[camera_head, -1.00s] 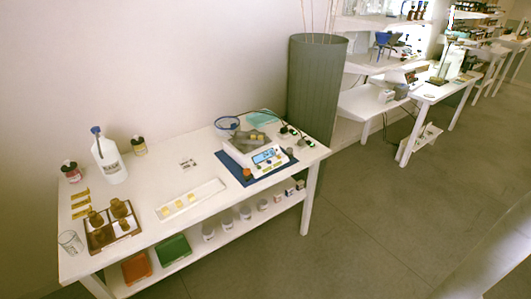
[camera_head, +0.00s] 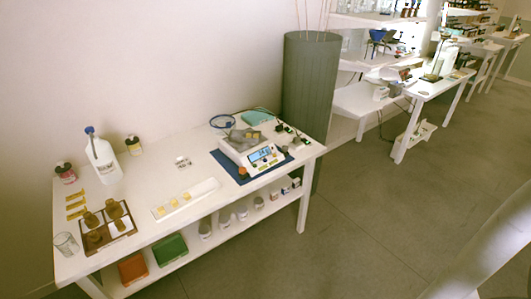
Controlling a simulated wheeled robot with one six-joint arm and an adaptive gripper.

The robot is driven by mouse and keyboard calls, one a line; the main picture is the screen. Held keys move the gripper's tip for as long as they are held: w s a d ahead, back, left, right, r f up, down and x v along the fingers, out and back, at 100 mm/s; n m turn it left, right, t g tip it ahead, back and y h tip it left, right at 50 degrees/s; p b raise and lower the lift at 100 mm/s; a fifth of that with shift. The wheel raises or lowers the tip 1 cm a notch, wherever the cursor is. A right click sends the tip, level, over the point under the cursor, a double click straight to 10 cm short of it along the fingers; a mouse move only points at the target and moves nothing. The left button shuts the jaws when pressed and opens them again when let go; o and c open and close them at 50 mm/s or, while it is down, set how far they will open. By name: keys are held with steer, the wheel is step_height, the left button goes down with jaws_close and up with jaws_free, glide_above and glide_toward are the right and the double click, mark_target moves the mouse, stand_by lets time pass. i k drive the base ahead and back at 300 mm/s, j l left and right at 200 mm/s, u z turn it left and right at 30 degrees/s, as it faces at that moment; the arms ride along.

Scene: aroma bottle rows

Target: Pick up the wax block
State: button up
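Several small yellow blocks, which look like wax blocks (camera_head: 174,203), sit in a row on a long white tray (camera_head: 206,188) near the front edge of the white table. Another small pale yellow piece (camera_head: 256,135) seems to lie on the grey top of a digital scale (camera_head: 262,154) on a blue mat. Which block the task means I cannot tell. My gripper is not in view. A blurred pale shape crosses the lower right corner.
A wooden tray (camera_head: 122,235) with brown bottles, a clear glass (camera_head: 66,243) and a white jug (camera_head: 102,160) stand at the table's left. A tall grey bin (camera_head: 310,85) stands behind its right end. Floor at right is clear.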

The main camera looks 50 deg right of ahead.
mark_target(187, 197)
steer(key=l+z, duration=0.45)
steer(key=i+l+z, duration=0.2)
steer(key=l+z, duration=0.2)
steer(key=l, duration=0.1)
